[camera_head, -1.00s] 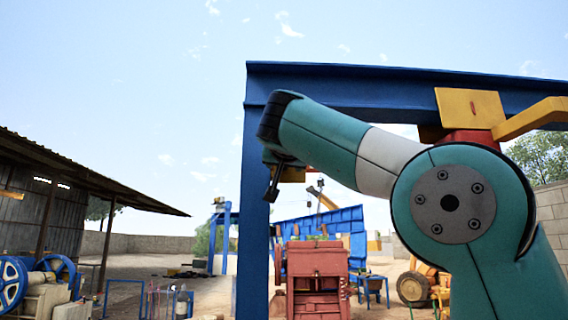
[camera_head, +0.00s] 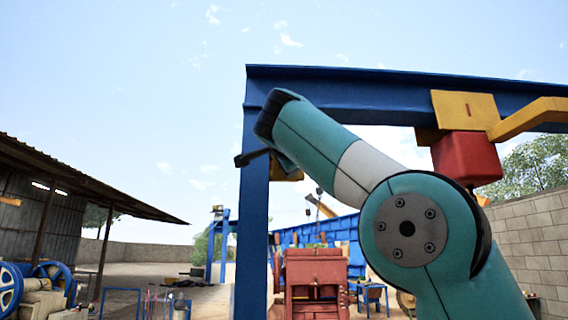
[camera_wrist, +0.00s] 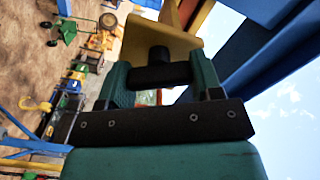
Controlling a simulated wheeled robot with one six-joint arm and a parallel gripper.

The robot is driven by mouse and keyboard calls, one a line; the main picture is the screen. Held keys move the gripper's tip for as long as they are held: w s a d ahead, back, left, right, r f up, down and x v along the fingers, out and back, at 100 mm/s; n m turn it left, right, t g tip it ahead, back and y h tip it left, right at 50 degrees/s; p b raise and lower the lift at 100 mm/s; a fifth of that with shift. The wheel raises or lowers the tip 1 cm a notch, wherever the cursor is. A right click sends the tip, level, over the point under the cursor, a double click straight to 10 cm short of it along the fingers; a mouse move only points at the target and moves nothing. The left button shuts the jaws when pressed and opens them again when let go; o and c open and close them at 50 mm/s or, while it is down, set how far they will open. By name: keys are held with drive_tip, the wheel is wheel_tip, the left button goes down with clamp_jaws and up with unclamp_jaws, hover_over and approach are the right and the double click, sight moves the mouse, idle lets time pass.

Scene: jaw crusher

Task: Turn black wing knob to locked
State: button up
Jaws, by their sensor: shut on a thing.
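The black wing knob (camera_wrist: 160,75) shows in the wrist view as a dark crossbar with a round black hub behind it, in front of a yellow housing (camera_wrist: 150,36). My gripper (camera_wrist: 161,70) is shut on the knob, with one green finger at each end of the bar. In the head view the yellow housing (camera_head: 291,173) shows partly behind the end of my arm, beside the blue post. I cannot see any lock marking.
A blue post (camera_head: 252,220) and overhead beam (camera_head: 350,88) stand close to my arm. A yellow hoist part with a red box (camera_head: 467,158) hangs at the right. A red crusher (camera_head: 316,280) stands behind. Open ground lies at the left.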

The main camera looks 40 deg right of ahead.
drive_tip(key=m+b, duration=0.1)
drive_tip(key=m, duration=0.5)
drive_tip(key=shift+f, duration=0.1)
idle(0.5)
drive_tip(key=o, duration=0.9)
drive_tip(key=shift+d, duration=0.1)
